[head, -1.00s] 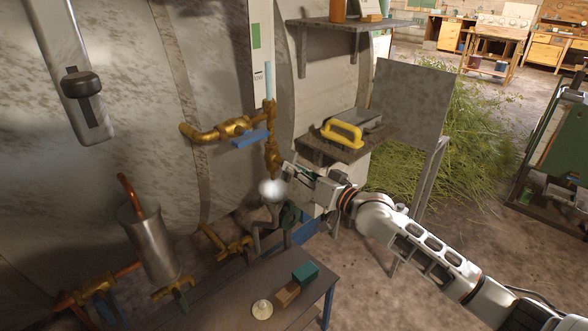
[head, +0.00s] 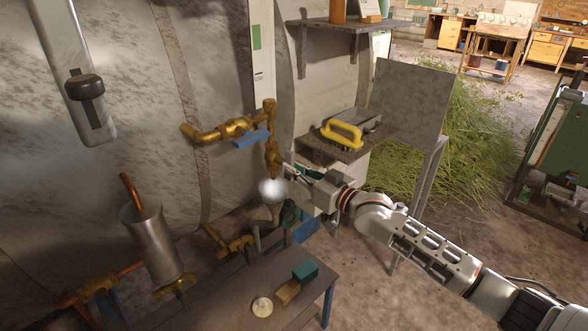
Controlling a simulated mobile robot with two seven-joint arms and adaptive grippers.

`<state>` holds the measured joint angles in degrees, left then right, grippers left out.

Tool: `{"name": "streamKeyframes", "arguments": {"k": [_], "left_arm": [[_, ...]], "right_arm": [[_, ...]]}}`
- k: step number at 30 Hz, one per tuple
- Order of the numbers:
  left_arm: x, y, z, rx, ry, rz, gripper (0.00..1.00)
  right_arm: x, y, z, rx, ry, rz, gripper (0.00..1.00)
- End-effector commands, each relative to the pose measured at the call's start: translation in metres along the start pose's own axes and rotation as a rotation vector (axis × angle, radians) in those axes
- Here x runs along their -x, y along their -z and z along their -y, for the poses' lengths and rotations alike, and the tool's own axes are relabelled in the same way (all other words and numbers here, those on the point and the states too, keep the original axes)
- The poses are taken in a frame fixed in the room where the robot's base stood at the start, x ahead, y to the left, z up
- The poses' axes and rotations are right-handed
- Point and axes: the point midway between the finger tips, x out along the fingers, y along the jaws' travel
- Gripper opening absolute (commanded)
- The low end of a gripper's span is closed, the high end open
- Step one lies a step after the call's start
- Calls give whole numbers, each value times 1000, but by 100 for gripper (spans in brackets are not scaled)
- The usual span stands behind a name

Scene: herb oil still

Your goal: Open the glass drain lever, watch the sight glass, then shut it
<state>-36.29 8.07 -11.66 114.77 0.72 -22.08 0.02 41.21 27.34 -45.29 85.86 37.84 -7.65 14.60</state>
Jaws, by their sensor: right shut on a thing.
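A brass valve body (head: 272,158) hangs below a brass elbow, with a pipe running left to a blue lever handle (head: 252,138). The sight glass line rises from the brass top fitting (head: 269,105) in front of a white gauge board (head: 261,50); no pale blue column shows in it. My right gripper (head: 290,174) is at the lower right of the valve body, shut on the drain lever, which its fingers mostly hide. A white puff (head: 271,188) hangs under the valve outlet, above a grey funnel (head: 273,212). My left gripper is not in view.
A small shelf with a yellow-handled tool (head: 342,133) stands close behind my right wrist. A steel pot (head: 153,245) and other brass valves are at left.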

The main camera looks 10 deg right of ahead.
Motion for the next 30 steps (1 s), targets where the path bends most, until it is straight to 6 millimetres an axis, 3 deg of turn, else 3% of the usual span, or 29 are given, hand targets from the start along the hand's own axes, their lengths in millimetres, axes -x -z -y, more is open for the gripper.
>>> {"name": "streamKeyframes", "arguments": {"k": [3,4,6,19,23,30], "left_arm": [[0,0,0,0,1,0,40],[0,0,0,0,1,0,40],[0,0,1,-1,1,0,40],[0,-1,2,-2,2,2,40],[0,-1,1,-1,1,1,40],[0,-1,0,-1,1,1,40]], "right_arm": [[0,-1,0,-1,0,2,0],[0,-1,0,-1,0,2,14],[0,-1,0,-1,0,1,26],[7,-2,0,-3,0,2,26],[26,-2,0,-2,0,2,26],[76,-2,0,-1,0,3,26]]}}
